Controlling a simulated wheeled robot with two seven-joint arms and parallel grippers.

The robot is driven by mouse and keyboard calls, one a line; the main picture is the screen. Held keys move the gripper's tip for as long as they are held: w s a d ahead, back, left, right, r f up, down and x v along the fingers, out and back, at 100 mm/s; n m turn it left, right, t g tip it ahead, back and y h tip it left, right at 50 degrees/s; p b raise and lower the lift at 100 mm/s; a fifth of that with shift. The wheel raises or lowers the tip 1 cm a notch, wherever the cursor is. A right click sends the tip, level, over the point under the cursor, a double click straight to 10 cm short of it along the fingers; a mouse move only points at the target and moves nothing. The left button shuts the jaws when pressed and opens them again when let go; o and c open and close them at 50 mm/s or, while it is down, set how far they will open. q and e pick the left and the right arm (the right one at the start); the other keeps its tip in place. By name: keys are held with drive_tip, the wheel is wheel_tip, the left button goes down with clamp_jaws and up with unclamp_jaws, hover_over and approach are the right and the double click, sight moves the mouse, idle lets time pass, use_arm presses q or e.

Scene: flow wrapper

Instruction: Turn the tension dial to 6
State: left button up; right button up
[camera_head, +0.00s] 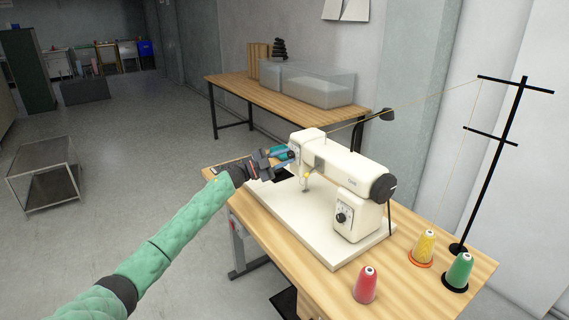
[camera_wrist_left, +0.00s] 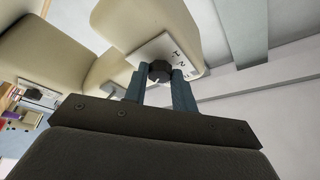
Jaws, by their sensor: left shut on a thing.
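The cream sewing machine (camera_head: 340,165) stands on the wooden table. My left gripper (camera_head: 291,155) is at the left end of its head. In the left wrist view, the dark round tension dial (camera_wrist_left: 160,71) sits on a white plate with markings (camera_wrist_left: 178,60) on the machine's end face. My left gripper (camera_wrist_left: 160,80) has its two blue-grey fingers on either side of the dial and is shut on it. The markings are too small to tell which number the dial points at. My right gripper is in neither view.
A red cone (camera_head: 365,285), a yellow cone (camera_head: 424,247) and a green cone (camera_head: 459,271) stand on the table's right part. A black thread stand (camera_head: 490,165) rises behind them. A second table (camera_head: 300,103) with clear bins is at the back. A metal cart (camera_head: 44,172) stands left.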

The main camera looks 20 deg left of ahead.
use_arm(q)
drive_tip(key=m+g+b, duration=0.1)
drive_tip(key=m, duration=0.2)
drive_tip(key=shift+a, duration=0.1)
drive_tip(key=m+g+y, duration=0.1)
drive_tip(key=m, duration=0.2)
drive_tip(key=shift+r, duration=0.15)
drive_tip(key=shift+m+b, duration=0.35)
drive_tip(key=shift+m, duration=0.65)
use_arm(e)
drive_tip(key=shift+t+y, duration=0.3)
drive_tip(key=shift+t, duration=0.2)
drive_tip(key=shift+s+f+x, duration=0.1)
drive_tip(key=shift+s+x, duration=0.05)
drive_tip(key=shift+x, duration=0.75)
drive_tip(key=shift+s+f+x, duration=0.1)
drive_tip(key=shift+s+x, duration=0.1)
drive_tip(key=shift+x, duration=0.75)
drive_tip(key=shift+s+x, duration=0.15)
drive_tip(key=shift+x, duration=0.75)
use_arm(q)
drive_tip(key=shift+g+y, duration=0.3)
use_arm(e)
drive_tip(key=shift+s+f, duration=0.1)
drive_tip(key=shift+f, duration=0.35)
use_arm(q)
drive_tip(key=o, duration=1)
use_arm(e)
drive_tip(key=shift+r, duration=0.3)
